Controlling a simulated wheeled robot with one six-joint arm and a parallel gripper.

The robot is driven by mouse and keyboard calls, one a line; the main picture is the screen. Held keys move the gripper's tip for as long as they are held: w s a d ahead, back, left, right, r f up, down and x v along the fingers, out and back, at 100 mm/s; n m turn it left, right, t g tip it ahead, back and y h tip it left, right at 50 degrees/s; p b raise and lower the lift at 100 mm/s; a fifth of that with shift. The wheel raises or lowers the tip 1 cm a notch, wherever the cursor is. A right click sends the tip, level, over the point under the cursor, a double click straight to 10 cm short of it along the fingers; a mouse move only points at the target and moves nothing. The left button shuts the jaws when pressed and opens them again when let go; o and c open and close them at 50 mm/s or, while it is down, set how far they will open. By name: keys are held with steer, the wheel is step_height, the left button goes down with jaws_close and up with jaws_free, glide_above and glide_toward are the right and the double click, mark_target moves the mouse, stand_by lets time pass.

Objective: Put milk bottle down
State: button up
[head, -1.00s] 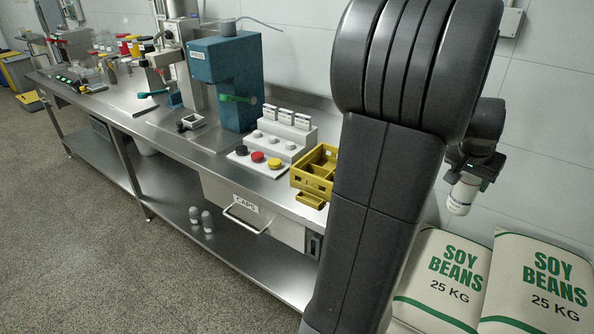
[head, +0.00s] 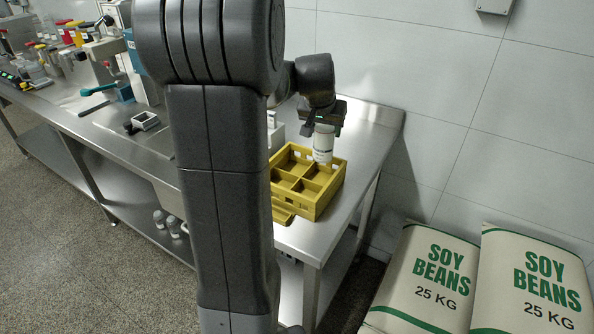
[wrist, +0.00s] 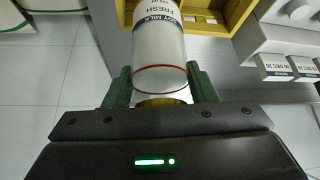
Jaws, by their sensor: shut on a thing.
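The milk bottle (head: 323,146) is white with a dark label band. It hangs close to upright below my gripper (head: 322,118), which is shut on its cap end. In the wrist view, the green fingers of my gripper (wrist: 160,88) stand either side of the bottle (wrist: 158,42), and "SOY MILK FRESH" shows on it. The yellow crate (head: 322,204) sits on the steel bench, with dividers making several compartments. In the head view the bottle overlaps its back right part; I cannot tell the exact height or compartment. The visible compartments look empty. The crate (wrist: 242,12) also shows at the wrist view's top.
The steel bench (head: 375,135) has bare surface behind and right of the crate. A white stepped stand (wrist: 275,32) with small labelled boxes is beside the crate. Soy bean sacks (head: 430,280) lean against the wall at the right. My arm hides the bench's middle.

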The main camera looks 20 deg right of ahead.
mark_target(323, 153)
step_height(323, 153, down, 9)
steer(key=shift+r, duration=0.2)
stand_by(0.3)
steer(key=shift+f+b, duration=0.25)
steer(key=shift+b, duration=0.1)
steer(key=o, duration=1.1)
steer(key=shift+r, duration=0.1)
steer(key=shift+o, duration=0.2)
steer(key=shift+s+r+p, duration=0.1)
steer(key=shift+r+p, duration=0.2)
steer(key=shift+r, duration=0.15)
steer(key=v, duration=1.1)
steer(key=shift+a, duration=0.15)
steer(key=shift+s+r, duration=0.1)
steer(key=shift+r, duration=0.05)
